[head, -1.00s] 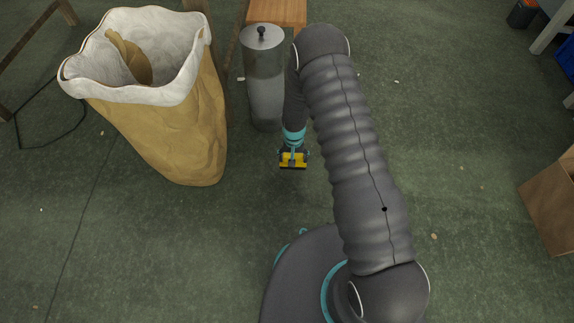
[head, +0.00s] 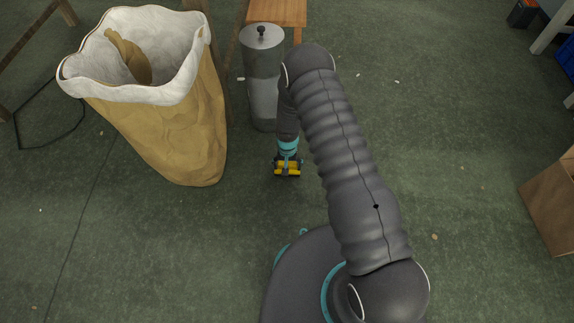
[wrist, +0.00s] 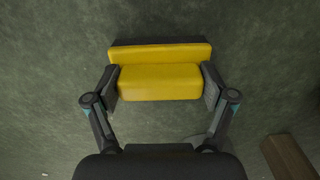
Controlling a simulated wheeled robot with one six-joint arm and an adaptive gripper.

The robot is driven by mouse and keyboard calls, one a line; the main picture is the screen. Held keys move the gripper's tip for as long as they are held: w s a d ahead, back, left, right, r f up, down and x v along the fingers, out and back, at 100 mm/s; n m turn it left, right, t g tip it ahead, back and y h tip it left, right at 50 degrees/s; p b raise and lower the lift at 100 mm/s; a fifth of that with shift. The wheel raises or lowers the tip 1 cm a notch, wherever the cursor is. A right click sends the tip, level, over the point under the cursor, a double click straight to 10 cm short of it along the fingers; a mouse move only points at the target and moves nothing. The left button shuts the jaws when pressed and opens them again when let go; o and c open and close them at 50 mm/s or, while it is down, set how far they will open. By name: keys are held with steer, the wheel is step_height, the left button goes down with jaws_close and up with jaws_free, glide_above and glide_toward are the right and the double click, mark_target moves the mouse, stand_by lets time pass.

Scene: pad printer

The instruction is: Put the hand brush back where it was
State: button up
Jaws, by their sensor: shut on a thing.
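The hand brush (wrist: 160,80) is a yellow block with a dark strip along its far edge in the wrist view. My gripper (wrist: 160,84) is shut on it, one finger against each short end. In the head view the yellow brush (head: 288,170) shows at the lower end of my gripper (head: 288,164), in front of the metal cylinder. Green floor lies below the brush. I cannot tell how high above the floor it is held.
A tall grey metal cylinder with a knobbed lid (head: 263,85) stands just behind my gripper. A large yellow sack with a white lining (head: 180,130) stands to the left. A cardboard box (head: 553,205) is at the right edge. The floor (head: 470,120) between is mostly clear.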

steer(key=o, duration=1)
steer(key=shift+c, duration=0.2)
step_height(320, 180, up, 12)
steer(key=p, duration=0.1)
steer(key=shift+r, duration=0.2)
steer(key=s+d+r+t, duration=0.1)
steer(key=d+r, duration=0.2)
steer(key=r, duration=0.8)
steer(key=s+d+r+t, duration=0.1)
steer(key=d+r, duration=0.1)
steer(key=r, duration=0.8)
steer(key=s+d+r+t, duration=0.1)
steer(key=d+r, duration=0.2)
steer(key=r, duration=0.8)
steer(key=s+d+r+t, duration=0.1)
steer(key=s+d+r, duration=0.4)
steer(key=s+r, duration=0.6)
steer(key=s+d+r, duration=0.1)
steer(key=s+r, duration=0.1)
steer(key=s, duration=0.5)
steer(key=s+d+r+t, duration=0.1)
steer(key=s+d+r, duration=0.1)
steer(key=s, duration=0.5)
steer(key=shift+d+r+t, duration=0.2)
steer(key=shift+r+t, duration=0.1)
steer(key=shift+r, duration=0.4)
